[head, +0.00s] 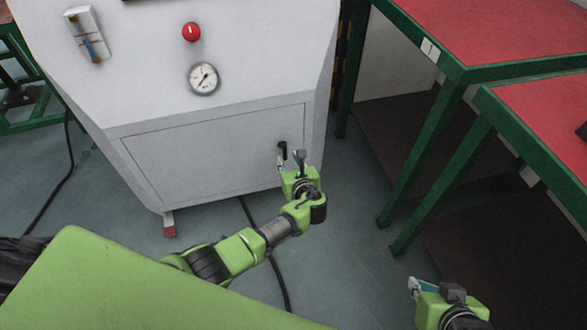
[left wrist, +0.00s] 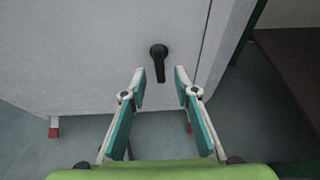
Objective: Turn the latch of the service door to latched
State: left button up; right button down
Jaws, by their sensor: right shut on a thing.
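The service door (head: 205,155) is the closed-looking lower front panel of the white cabinet. Its black latch (head: 282,147) is near the door's right edge. In the left wrist view the latch (left wrist: 158,62) is a round knob with a handle pointing almost straight down. My left gripper (head: 290,158) is open in front of the latch. Its fingertips (left wrist: 160,75) are apart on either side of the handle, with a gap on both sides and no visible contact. My right gripper (head: 418,287) is low at the bottom right, away from the door; what its jaws hold cannot be made out.
Above the door the white cabinet (head: 130,80) carries a red button (head: 191,32), a round gauge (head: 204,78) and a flow meter (head: 87,35). Green-framed tables with red tops (head: 500,30) stand at the right. A black cable (head: 277,270) lies on the floor.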

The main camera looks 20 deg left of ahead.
pick_arm(q)
jog(key=v, duration=0.6)
jog(key=shift+s+d, duration=0.2)
jog(key=shift+r, duration=0.1)
